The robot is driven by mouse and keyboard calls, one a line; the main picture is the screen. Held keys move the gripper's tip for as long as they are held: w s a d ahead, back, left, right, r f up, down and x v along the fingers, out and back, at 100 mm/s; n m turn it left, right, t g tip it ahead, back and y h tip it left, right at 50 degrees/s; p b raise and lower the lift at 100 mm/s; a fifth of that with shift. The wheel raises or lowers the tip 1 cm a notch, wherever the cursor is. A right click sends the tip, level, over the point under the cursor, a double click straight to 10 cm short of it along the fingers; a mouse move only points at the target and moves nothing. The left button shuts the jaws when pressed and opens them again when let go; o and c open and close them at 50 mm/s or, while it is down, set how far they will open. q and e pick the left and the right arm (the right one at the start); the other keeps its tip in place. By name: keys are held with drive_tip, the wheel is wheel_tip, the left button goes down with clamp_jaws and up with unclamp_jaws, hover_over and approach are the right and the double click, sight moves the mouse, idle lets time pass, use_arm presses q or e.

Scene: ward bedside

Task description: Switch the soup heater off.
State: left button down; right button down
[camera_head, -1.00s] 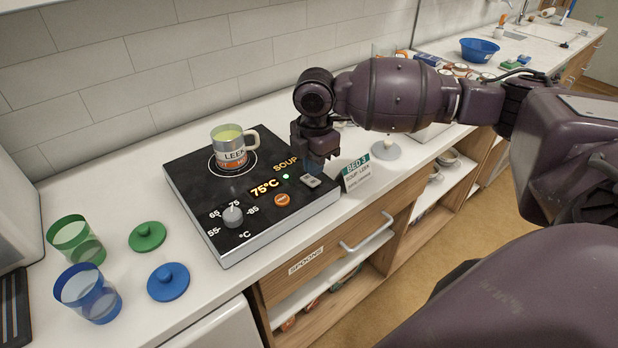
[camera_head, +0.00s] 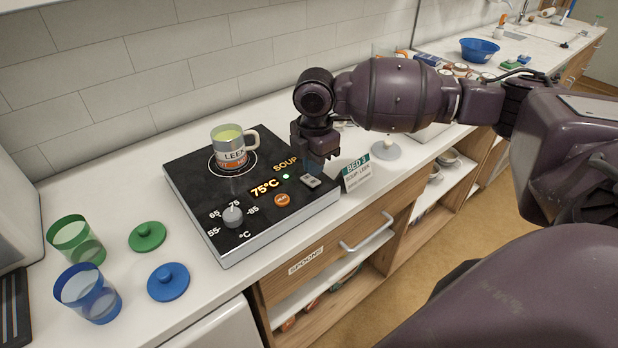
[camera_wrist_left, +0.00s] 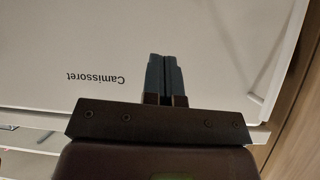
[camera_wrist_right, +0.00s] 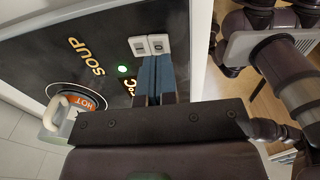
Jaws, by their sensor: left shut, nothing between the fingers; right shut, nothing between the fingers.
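The soup heater (camera_head: 205,190) is a black panel on the counter. Its display reads 75°C and a green light (camera_head: 286,176) glows beside it; the light also shows in the right wrist view (camera_wrist_right: 122,69). A rocker switch (camera_head: 311,181) sits near its right edge; in the right wrist view it has two pale halves (camera_wrist_right: 138,46). My right gripper (camera_head: 318,168) is shut and empty, just over the switch; contact cannot be told. My left gripper (camera_wrist_left: 164,75) is shut and empty, facing a white surface.
A dial (camera_head: 233,216) and an orange button (camera_head: 282,200) are on the panel. A BED 3 card (camera_head: 357,173) stands close right of my right gripper. Green and blue cups (camera_head: 88,292) with lids (camera_head: 168,281) stand at left. A spoons drawer (camera_head: 325,245) is below.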

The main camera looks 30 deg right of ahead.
sight(314, 182)
drive_tip(key=shift+f, duration=0.2)
idle(0.4)
drive_tip(key=shift+f, duration=0.25)
drive_tip(key=shift+f, duration=0.7)
idle(0.6)
drive_tip(key=shift+f, duration=0.25)
drive_tip(key=shift+r, duration=0.1)
drive_tip(key=shift+r+p, duration=1.65)
drive_tip(key=shift+r, duration=0.2)
drive_tip(key=shift+r+p, duration=0.8)
drive_tip(key=shift+p, duration=0.1)
drive_tip(key=shift+r+p, duration=0.8)
drive_tip(key=shift+p, duration=0.2)
